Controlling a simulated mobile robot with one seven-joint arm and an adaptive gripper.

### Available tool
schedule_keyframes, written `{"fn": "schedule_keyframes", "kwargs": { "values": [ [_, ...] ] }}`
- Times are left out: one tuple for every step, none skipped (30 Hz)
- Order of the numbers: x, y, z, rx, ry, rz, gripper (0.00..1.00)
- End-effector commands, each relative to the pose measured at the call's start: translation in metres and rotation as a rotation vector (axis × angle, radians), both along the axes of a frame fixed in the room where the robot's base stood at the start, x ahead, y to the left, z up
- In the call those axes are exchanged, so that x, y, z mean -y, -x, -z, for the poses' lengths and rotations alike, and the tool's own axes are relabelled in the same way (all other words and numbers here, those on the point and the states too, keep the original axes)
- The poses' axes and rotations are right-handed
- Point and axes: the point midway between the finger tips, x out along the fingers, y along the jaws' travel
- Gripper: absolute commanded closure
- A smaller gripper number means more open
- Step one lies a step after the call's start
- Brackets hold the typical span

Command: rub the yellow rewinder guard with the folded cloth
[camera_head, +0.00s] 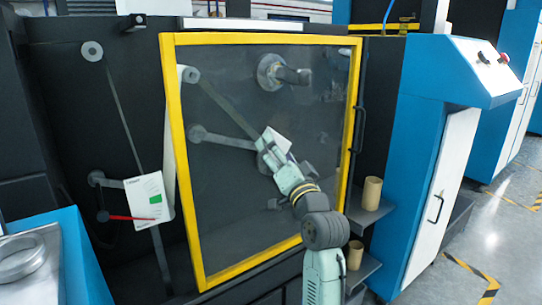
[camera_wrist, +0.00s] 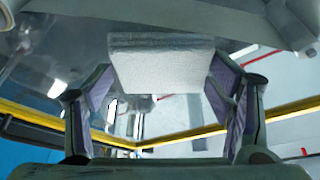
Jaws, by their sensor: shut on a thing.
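The yellow rewinder guard (camera_head: 173,150) is a yellow frame around a clear, smudged panel, standing upright in the middle of the head view. Its yellow frame also crosses the lower part of the wrist view (camera_wrist: 180,138). My gripper (camera_head: 271,153) is in front of the panel, right of its centre. It is shut on the folded cloth (camera_head: 276,139), a white pad. In the wrist view the cloth (camera_wrist: 160,68) sits between the two fingers of my gripper (camera_wrist: 160,85). The cloth is at or very near the panel; I cannot tell whether it touches.
Behind the panel are rollers and a shaft (camera_head: 285,75). A dark handle (camera_head: 359,130) is on the guard's right side. Cardboard cores (camera_head: 372,192) stand on shelves to the right, beside a blue and white cabinet (camera_head: 435,160). A white card with a green patch (camera_head: 147,200) is at left.

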Motion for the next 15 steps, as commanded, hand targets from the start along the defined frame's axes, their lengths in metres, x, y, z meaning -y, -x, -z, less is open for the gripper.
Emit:
{"fn": "schedule_keyframes", "kwargs": {
  "values": [
    [0.002,-0.001,0.000,0.002,0.000,0.000,0.48],
    [0.003,-0.002,-0.001,0.002,0.000,0.000,0.48],
    [0.004,-0.002,-0.001,0.001,0.000,0.000,0.48],
    [0.005,-0.003,-0.001,0.001,0.000,0.000,0.48],
    [0.006,-0.004,0.000,0.001,0.000,0.000,0.48],
    [0.008,-0.006,0.000,0.001,0.000,0.001,0.48],
    [0.010,-0.008,0.000,0.001,0.000,0.001,0.48],
    [0.012,-0.009,0.000,0.002,0.000,0.002,0.48],
    [0.015,-0.012,0.000,0.001,0.000,0.001,0.48],
    [0.017,-0.014,0.000,0.000,-0.001,0.000,0.48],
    [0.019,-0.015,0.000,0.002,-0.001,0.001,0.48],
    [0.022,-0.018,0.000,0.001,0.000,0.001,0.48],
    [0.024,-0.020,0.000,0.001,0.000,0.001,0.48],
    [0.025,-0.021,0.000,0.001,0.000,0.001,0.48],
    [0.027,-0.023,0.000,0.000,-0.001,-0.001,0.48]
  ]
}}
